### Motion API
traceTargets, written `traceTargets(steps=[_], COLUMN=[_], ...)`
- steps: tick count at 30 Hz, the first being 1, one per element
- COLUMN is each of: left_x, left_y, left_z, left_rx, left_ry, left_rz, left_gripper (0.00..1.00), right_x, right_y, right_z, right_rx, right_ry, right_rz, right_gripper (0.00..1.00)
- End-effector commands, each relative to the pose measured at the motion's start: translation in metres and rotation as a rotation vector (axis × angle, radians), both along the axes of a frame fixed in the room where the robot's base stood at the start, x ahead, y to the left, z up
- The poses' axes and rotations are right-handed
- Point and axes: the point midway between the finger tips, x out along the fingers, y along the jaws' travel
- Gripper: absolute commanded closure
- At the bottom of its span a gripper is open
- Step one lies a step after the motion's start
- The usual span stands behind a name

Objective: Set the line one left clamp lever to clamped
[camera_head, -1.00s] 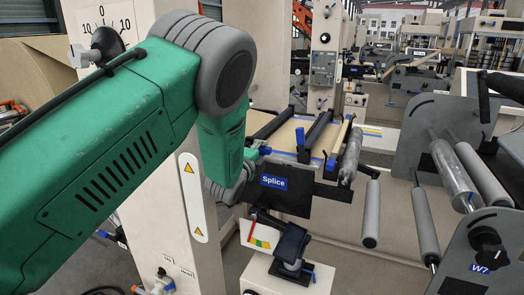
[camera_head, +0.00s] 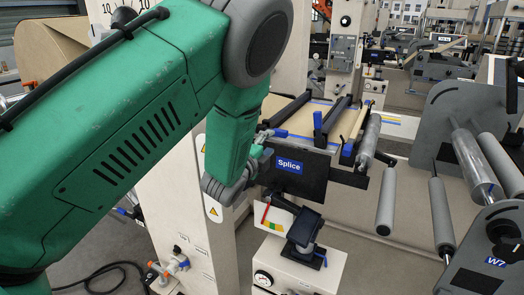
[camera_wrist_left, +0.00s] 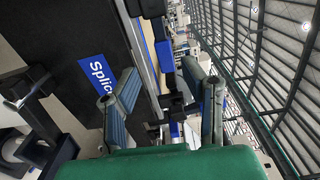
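The splice table (camera_head: 300,113) stands ahead, with a dark front plate bearing a blue "Splice" label (camera_head: 289,166). A blue lever (camera_head: 277,133) at its left end appears to be the left clamp lever. It lies roughly flat, just beyond my left gripper (camera_head: 262,157). Another blue lever (camera_head: 318,121) stands upright farther right. In the left wrist view, my left gripper (camera_wrist_left: 163,88) has its fingers spread, with nothing held between them. A blue lever part (camera_wrist_left: 165,55) shows beyond the gap; I cannot tell whether a finger touches it. My right gripper is out of view.
A dark pedestal device (camera_head: 305,228) stands on a cream cabinet (camera_head: 300,270) below the plate. Grey rollers (camera_head: 386,208) and side plates stand to the right. A cream column (camera_head: 175,205) stands close behind my left arm.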

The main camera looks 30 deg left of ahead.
Motion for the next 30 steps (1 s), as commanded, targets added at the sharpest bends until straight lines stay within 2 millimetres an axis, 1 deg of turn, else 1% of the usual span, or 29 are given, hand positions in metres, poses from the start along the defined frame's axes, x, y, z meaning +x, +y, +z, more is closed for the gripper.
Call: traceTargets(steps=[1, 3, 6, 9, 13, 26, 28, 29, 30], left_x=[-0.010, -0.023, -0.035, -0.043, -0.047, -0.046, -0.048, -0.049, -0.052], left_y=[-0.001, -0.002, -0.003, -0.004, -0.004, -0.004, -0.004, -0.004, -0.003], left_z=[-0.001, -0.001, -0.001, -0.001, -0.001, -0.001, -0.005, -0.010, -0.020], left_rx=[0.001, 0.001, 0.000, 0.000, 0.000, 0.000, -0.009, -0.020, -0.044], left_ry=[0.003, 0.003, 0.003, 0.002, 0.003, 0.002, 0.010, 0.020, 0.043], left_rz=[0.001, 0.001, 0.000, 0.000, 0.000, 0.000, 0.001, 0.003, 0.009], left_gripper=[0.62, 0.62, 0.62, 0.62, 0.62, 0.62, 0.62, 0.62, 0.62], right_x=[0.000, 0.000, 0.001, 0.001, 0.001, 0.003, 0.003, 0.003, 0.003], right_y=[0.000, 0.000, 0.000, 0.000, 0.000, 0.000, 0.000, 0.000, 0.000], right_z=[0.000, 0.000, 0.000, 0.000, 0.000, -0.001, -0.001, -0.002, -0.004], right_rx=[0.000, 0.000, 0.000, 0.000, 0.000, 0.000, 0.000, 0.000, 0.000], right_ry=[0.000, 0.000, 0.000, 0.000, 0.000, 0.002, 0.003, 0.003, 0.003], right_rz=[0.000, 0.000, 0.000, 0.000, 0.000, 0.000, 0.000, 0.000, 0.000], right_gripper=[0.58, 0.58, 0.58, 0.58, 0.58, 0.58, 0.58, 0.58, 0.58])
